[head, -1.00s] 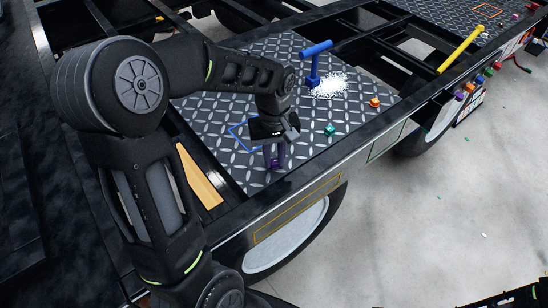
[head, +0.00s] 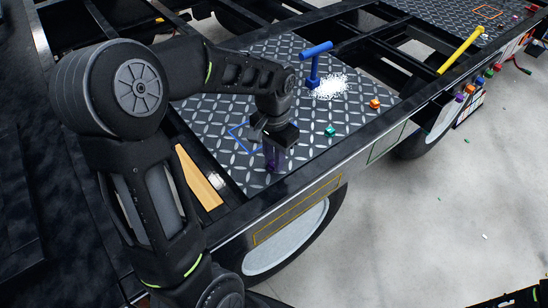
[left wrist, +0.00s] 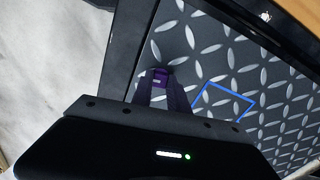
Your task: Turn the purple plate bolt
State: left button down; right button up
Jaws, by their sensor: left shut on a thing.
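The purple plate bolt (left wrist: 160,77) stands on the diamond-patterned plate (head: 225,115) near its front edge. My left gripper (head: 274,160) points down over it. In the left wrist view my left gripper (left wrist: 158,87) has its two fingers on either side of the bolt, shut on it. In the head view the fingers and wrist hide most of the bolt. My right gripper is not in view.
A blue T-handled tool (head: 315,65) stands by a white patch of grains (head: 329,87). A teal bolt (head: 330,130) and an orange bolt (head: 375,103) are on the plate to the right. A blue outline (left wrist: 225,100) lies beside the purple bolt. A wooden board (head: 198,178) lies left.

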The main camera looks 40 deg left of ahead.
pick_arm(q)
jog(key=m, duration=0.4)
dwell(0.4)
jog(key=c, duration=1.3)
grip_release()
notch_tip(320, 180, up, 8)
jog(key=shift+f, duration=0.1)
